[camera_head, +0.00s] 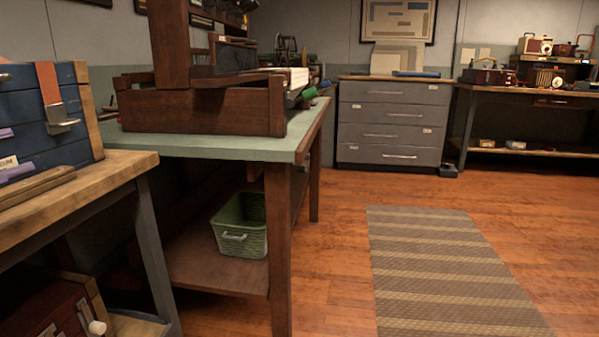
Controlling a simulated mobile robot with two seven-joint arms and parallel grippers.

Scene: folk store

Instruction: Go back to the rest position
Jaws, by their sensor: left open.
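I cannot make out either of my grippers in the head view. No arm of mine shows clearly over the benches or the floor.
A wooden workbench (100,185) with a blue chest (35,115) stands close at left. Beyond it is a green-topped table (215,146) with a wooden frame, a green basket (240,228) on its lower shelf. Grey drawers (390,120) stand at the back. A striped rug (440,270) lies on open floor.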

